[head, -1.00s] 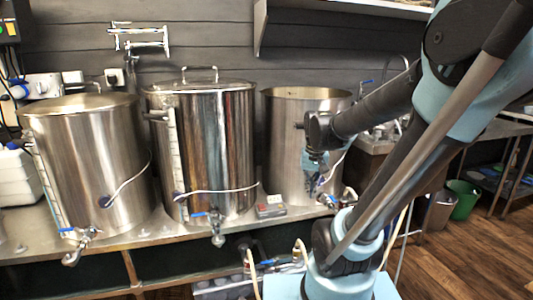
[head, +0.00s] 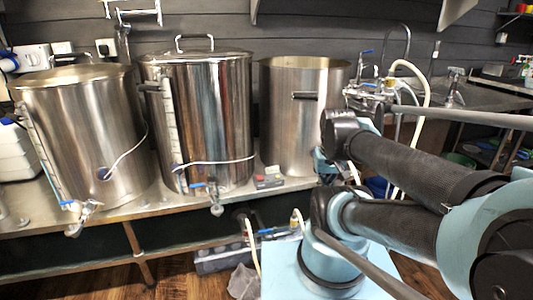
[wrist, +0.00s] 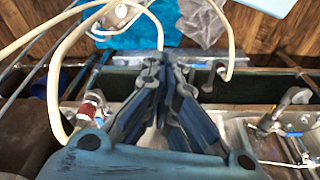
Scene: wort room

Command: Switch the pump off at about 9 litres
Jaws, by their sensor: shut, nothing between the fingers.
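A small grey switch box (head: 268,178) with a red part sits on the bench between the middle and right kettles; its switch position is too small to read. The middle kettle (head: 215,120) is lidded and has a pale level gauge (head: 174,135); the left kettle (head: 85,120) has one too. I cannot read the marks or levels. The right kettle (head: 285,120) is open-topped, its lower right hidden by my arm. In the wrist view my gripper (wrist: 160,68) is shut and empty, above the bench edge. It is mostly hidden behind my arm in the head view.
Taps (head: 213,195) stick out at the bench front. Hoses (wrist: 155,30) loop close to my gripper in the wrist view. A sink with taps (head: 370,90) stands to the right.

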